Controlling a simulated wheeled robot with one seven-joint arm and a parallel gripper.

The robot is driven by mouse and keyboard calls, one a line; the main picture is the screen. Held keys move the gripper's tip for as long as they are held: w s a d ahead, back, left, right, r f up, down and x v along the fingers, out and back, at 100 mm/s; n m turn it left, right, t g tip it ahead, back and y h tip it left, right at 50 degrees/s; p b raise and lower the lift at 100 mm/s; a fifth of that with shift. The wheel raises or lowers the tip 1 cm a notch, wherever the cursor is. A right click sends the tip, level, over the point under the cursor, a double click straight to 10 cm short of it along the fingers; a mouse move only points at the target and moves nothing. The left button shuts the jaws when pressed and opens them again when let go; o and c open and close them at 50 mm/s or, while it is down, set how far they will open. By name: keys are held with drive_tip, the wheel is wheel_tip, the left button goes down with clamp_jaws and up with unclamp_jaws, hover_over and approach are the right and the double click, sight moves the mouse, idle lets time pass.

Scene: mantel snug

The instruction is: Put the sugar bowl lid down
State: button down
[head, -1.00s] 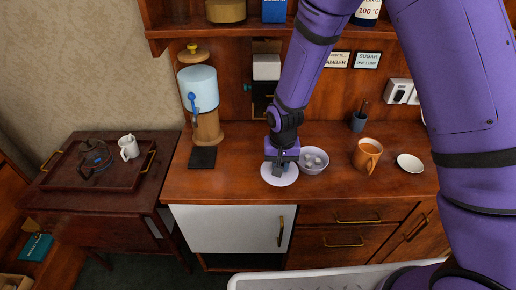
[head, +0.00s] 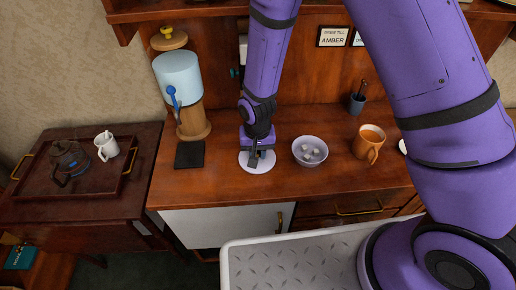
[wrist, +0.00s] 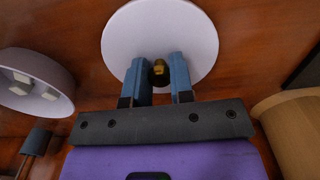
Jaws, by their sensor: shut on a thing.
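The sugar bowl lid is a pale lilac-white disc (head: 246,167) at the counter's front, left of the sugar bowl. My gripper (head: 258,156) is above it, pointing down. In the wrist view, the blue fingers (wrist: 157,75) are shut on the lid's small brass knob (wrist: 160,66), with the lid's disc (wrist: 125,38) beyond them. The lid looks level and close to the counter; I cannot tell whether it touches. The lilac sugar bowl (head: 309,160) stands uncovered with several white lumps inside, apart from the lid. It also shows in the wrist view (wrist: 58,78).
A black mat (head: 189,155) and a blue-tapped dispenser (head: 178,80) are left of the lid. An orange mug (head: 366,146) and a dark blue cup (head: 356,103) are to the right. Bare wooden counter (head: 215,180) lies around the lid.

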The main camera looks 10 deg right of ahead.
drive_tip(key=shift+f, duration=0.15)
drive_tip(key=c, duration=1)
unclamp_jaws()
